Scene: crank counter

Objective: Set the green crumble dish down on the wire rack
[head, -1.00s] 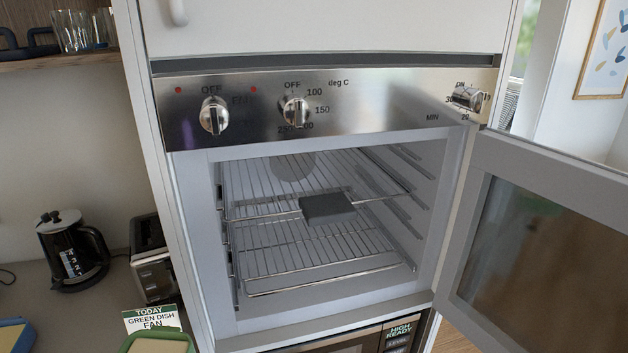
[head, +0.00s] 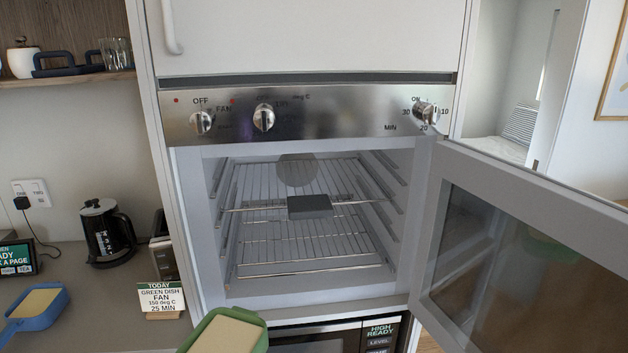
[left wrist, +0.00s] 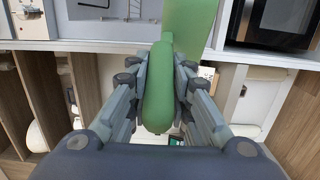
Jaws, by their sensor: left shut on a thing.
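The green crumble dish (head: 225,334), with a pale tan filling, is at the bottom of the head view, in front of and below the oven opening, partly cut off. In the left wrist view my left gripper (left wrist: 159,68) is shut on the dish's green handle (left wrist: 158,100). The oven is open. Inside are an upper wire rack (head: 265,183) and a lower wire rack (head: 300,245). A dark grey block (head: 310,207) sits at the upper rack's front edge. No dish is on either rack. My right gripper is not in view.
The oven door (head: 520,240) stands open to the right. A control panel with knobs (head: 264,117) is above the opening. A card (head: 161,296) reads green dish, fan, 150 deg C, 25 min. A blue dish (head: 35,308) and a kettle (head: 104,232) are on the left counter.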

